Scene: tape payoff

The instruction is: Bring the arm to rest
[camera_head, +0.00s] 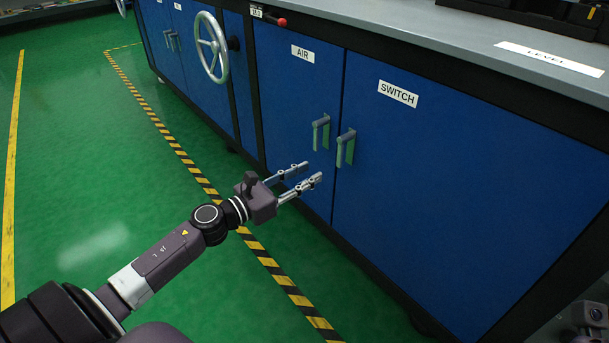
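My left arm (165,258) reaches in from the lower left over the green floor. Its gripper (312,171) is open, with two thin grey fingers apart and nothing visible between them. The fingertips are in front of the blue cabinet doors, just below the upright handles of the AIR door (290,90) and the SWITCH door (430,180). Both doors look shut. The fingers appear apart from both handles, the left handle (321,133) and the right handle (346,148). My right gripper is not seen.
A grey worktop (450,40) with a LEVEL label (549,58) tops the cabinet. A handwheel (212,47) and a red-knobbed lever (281,22) stick out at the upper left. A yellow-black floor stripe (270,262) runs under the arm. Open green floor (90,180) lies left.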

